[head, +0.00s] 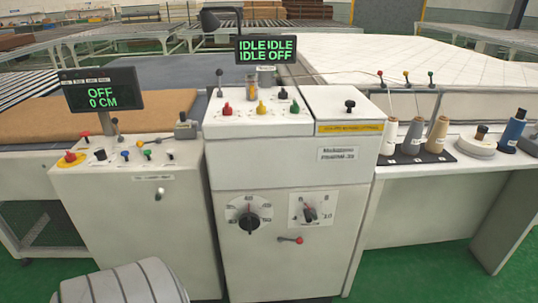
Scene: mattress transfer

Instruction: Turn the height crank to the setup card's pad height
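A dark display (99,90) on the left console reads "OFF" and "0 CM" in green. A second display (266,49) reads "IDLE IDLE" and "IDLE OFF". No setup card is readable here. Neither of my grippers is in view.
The left console (140,215) carries several colored knobs and levers. A shelf on the right holds thread cones (412,136) and a blue spool (511,130). A white quilted mattress (400,58) lies behind, and a brown pad (40,120) lies at left. Green floor (420,270) shows at lower right.

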